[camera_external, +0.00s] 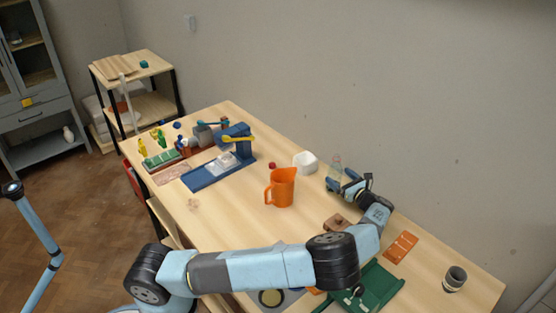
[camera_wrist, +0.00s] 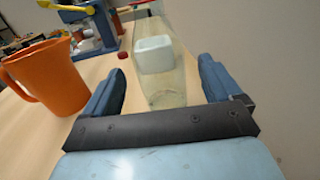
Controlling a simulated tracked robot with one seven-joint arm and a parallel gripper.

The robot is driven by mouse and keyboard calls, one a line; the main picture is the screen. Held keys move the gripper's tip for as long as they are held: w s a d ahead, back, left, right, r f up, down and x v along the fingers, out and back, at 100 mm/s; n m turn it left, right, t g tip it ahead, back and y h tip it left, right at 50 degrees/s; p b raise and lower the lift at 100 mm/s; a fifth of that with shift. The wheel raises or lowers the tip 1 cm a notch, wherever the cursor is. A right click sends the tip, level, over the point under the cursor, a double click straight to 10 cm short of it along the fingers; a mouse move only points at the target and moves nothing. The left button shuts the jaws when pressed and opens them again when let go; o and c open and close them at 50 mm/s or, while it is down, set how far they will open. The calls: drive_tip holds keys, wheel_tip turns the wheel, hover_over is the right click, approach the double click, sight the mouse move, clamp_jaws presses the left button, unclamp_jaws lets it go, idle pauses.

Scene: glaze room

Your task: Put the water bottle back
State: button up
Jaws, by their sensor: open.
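The water bottle (camera_wrist: 161,75) is clear and see-through and stands upright on the wooden table. In the wrist view it lies straight ahead, between and just beyond the fingertips of my gripper (camera_wrist: 162,85); I cannot tell how far the fingers reach around it. In the external view the bottle (camera_external: 335,165) is faint, near the wall at the table's far side, with my gripper (camera_external: 341,182) right beside it. The gripper is open and holds nothing. The bottle's top is cut off in the wrist view.
An orange jug (camera_external: 282,188) stands left of my gripper. A white bowl (camera_external: 305,162) is behind the bottle. A blue machine with a yellow lever (camera_external: 237,140) is farther back. An orange card (camera_external: 400,247) and a grey cup (camera_external: 454,279) lie to the right. The wall is close.

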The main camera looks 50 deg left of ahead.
drive_tip(key=d, duration=0.4)
drive_tip(key=s+d, duration=0.1)
drive_tip(key=d, duration=0.2)
idle(0.3)
